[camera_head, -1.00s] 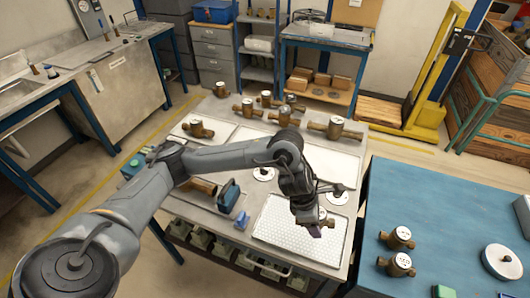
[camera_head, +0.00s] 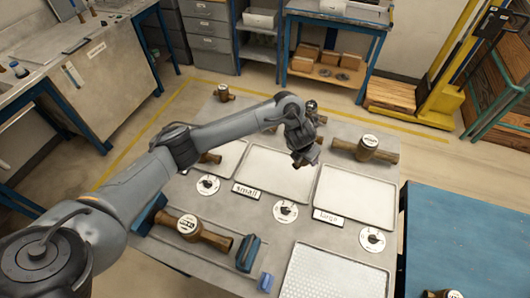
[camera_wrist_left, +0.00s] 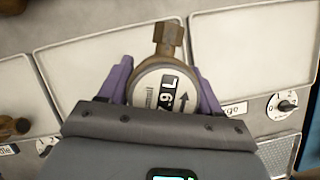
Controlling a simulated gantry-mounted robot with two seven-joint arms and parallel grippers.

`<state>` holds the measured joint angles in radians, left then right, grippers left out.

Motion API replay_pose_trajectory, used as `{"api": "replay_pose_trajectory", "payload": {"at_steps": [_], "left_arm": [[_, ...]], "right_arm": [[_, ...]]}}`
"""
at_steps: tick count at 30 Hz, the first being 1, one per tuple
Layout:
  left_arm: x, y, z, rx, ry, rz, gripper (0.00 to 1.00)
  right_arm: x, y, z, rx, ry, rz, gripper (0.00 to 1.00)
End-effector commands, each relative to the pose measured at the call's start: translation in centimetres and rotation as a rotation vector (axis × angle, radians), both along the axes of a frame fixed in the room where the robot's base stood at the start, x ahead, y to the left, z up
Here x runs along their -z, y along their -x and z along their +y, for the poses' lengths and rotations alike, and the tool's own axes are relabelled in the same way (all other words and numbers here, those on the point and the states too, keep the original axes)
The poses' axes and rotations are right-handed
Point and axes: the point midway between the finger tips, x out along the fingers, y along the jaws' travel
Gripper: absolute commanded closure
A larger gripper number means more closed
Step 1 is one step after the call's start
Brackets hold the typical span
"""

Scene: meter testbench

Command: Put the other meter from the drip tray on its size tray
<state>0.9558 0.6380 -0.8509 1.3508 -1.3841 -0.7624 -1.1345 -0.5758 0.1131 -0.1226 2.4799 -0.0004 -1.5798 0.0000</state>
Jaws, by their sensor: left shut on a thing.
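My left gripper (camera_head: 306,158) is above the middle and right size trays. In the left wrist view its purple fingers are shut on a brass meter (camera_wrist_left: 166,84) with a round white dial. The meter's pipe end points away, and it appears above the gap between two trays. The right tray (camera_head: 355,195), by the "large" label (camera_head: 327,217), is also empty. A meter (camera_head: 210,157) on the left tray is partly behind my arm. The perforated drip tray (camera_head: 335,272) is empty where visible. My right gripper is out of view.
A large meter (camera_head: 365,148) stands behind the right tray. Another meter (camera_head: 225,92) is at the far left. A meter (camera_head: 188,228) lies by the blue clamp (camera_head: 248,253). Round knobs (camera_head: 285,211) sit before the trays. A blue table (camera_head: 462,235) is right.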

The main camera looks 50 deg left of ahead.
Motion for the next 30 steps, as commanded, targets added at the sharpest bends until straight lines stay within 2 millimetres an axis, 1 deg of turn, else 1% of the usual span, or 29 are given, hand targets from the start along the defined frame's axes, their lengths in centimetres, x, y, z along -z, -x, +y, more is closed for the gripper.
{"api": "replay_pose_trajectory", "payload": {"at_steps": [1,3,6,8,11,18,21,24,30], "left_arm": [[-0.9,-0.4,-1.2,0.011,0.010,-0.004,0.86],[-1.2,-0.6,-2.0,0.021,0.017,-0.007,0.86],[-1.4,-0.7,-2.2,0.027,0.021,-0.012,0.86],[-1.3,-0.7,-1.7,0.027,0.022,-0.014,0.86],[-0.5,-0.5,-0.2,0.026,0.020,-0.014,0.86],[2.3,0.3,4.4,0.026,0.020,-0.014,0.86],[3.4,0.6,6.2,0.026,0.021,-0.013,0.86],[4.2,0.8,7.5,0.027,0.020,-0.015,0.86],[4.9,0.9,8.9,0.029,0.021,-0.018,0.86]], "right_arm": [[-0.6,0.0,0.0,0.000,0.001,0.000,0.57],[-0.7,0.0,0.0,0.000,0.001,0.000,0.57],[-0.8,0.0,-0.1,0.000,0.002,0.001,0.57],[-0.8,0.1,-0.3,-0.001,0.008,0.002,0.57],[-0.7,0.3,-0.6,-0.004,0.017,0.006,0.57],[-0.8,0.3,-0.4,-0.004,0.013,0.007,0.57],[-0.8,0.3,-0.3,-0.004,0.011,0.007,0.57],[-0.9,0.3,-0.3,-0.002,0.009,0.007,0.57],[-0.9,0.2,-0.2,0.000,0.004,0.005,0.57]]}}
